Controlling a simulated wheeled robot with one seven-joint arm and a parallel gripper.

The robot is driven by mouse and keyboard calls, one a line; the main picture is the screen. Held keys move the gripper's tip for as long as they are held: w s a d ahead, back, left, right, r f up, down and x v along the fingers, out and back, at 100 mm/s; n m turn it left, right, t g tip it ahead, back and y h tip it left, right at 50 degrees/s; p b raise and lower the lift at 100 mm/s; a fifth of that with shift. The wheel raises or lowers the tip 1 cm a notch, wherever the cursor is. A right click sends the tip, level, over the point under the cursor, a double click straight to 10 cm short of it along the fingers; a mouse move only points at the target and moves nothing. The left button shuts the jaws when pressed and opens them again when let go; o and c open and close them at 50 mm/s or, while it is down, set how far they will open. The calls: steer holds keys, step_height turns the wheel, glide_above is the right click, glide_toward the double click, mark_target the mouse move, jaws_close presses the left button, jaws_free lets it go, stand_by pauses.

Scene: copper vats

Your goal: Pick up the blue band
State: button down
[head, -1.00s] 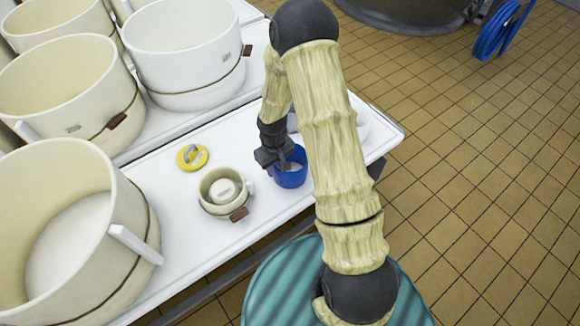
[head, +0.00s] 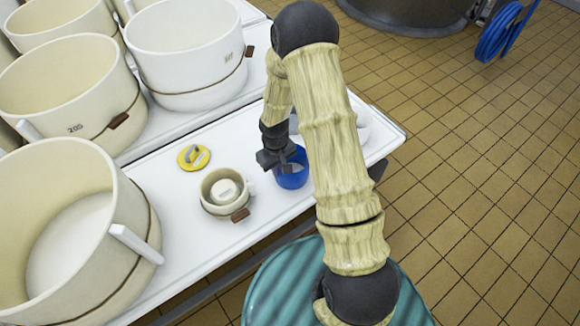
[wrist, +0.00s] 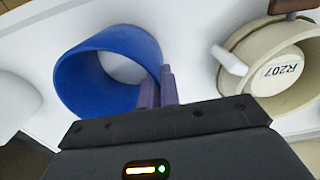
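The blue band (head: 294,180) is a short, wide open ring near the right end of the white table in the head view. In the wrist view the blue band (wrist: 90,97) is left of centre, and white shows through its opening. My gripper (head: 282,164) is at its left side in the head view. In the wrist view my gripper (wrist: 158,88) has its two fingers close together at the band's right wall, one on the inner side and one on the outer, shut on that wall. I cannot tell if the band is clear of the table.
A small cream pot (head: 221,190) stands just left of the band, with a yellow ring-like piece (head: 194,157) behind it. Large cream pots (head: 75,225) fill the table's left. White pieces (head: 358,130) lie partly hidden behind my arm. Tiled floor (head: 480,170) lies right.

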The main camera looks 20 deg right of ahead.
steer(key=shift+r, duration=0.15)
step_height(320, 180, up, 10)
steer(key=shift+f+p, duration=0.1)
steer(key=shift+p, duration=0.75)
step_height(320, 180, up, 6)
steer(key=d+m+p, duration=0.2)
steer(key=m+p, duration=0.1)
steer(key=p, duration=1.5)
steer(key=shift+w+m, duration=0.35)
steer(key=shift+m, duration=0.05)
steer(key=shift+f, duration=0.1)
steer(key=shift+w+d, duration=0.1)
